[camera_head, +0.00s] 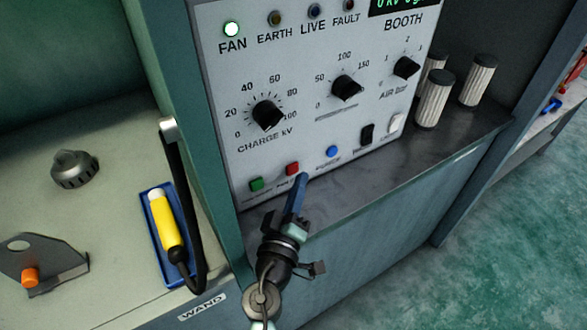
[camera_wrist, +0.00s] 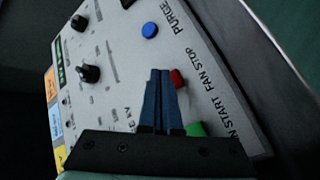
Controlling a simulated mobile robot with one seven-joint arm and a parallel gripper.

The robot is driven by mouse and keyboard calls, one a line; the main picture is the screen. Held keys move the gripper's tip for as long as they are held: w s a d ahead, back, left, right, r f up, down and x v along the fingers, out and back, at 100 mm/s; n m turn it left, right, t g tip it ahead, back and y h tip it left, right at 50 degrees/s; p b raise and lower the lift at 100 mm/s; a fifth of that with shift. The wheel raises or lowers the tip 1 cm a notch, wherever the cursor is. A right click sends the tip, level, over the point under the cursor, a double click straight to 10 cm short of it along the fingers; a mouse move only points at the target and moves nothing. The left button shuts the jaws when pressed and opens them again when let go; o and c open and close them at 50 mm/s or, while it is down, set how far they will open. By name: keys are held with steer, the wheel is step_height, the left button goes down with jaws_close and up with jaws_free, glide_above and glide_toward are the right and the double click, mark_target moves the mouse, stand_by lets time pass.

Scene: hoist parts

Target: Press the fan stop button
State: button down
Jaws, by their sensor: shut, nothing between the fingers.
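The red fan stop button (camera_head: 292,168) sits low on the grey control panel (camera_head: 325,115), between the green fan start button (camera_head: 256,184) and the blue purge button (camera_head: 333,152). My gripper (camera_head: 303,177) is shut and empty, its blue fingers pointing at the panel just right of the red button. In the wrist view, the shut fingertips (camera_wrist: 160,72) overlap the left edge of the red button (camera_wrist: 177,79), beside the FAN STOP label. I cannot tell whether they touch it. The fan lamp (camera_head: 231,30) is lit.
Dark knobs (camera_head: 268,115) fill the panel's middle. A black switch (camera_head: 367,134) and a white switch (camera_head: 395,124) are at lower right. Pale ribbed cylinders (camera_head: 433,100) stand on the ledge. A yellow-handled wand (camera_head: 165,222) lies in a blue tray on the left bench.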

steer(key=shift+w+a, duration=0.1)
steer(key=shift+w+a, duration=0.15)
steer(key=shift+w, duration=0.1)
steer(key=shift+w+a+b, duration=0.25)
steer(key=shift+w+b, duration=0.05)
steer(key=shift+b, duration=0.2)
stand_by(0.5)
steer(key=shift+s, duration=0.1)
steer(key=shift+s+d, duration=0.5)
steer(key=shift+s, duration=0.1)
steer(key=shift+s+d, duration=0.75)
steer(key=shift+s, duration=0.25)
steer(key=shift+s+d, duration=0.7)
steer(key=shift+s, duration=0.3)
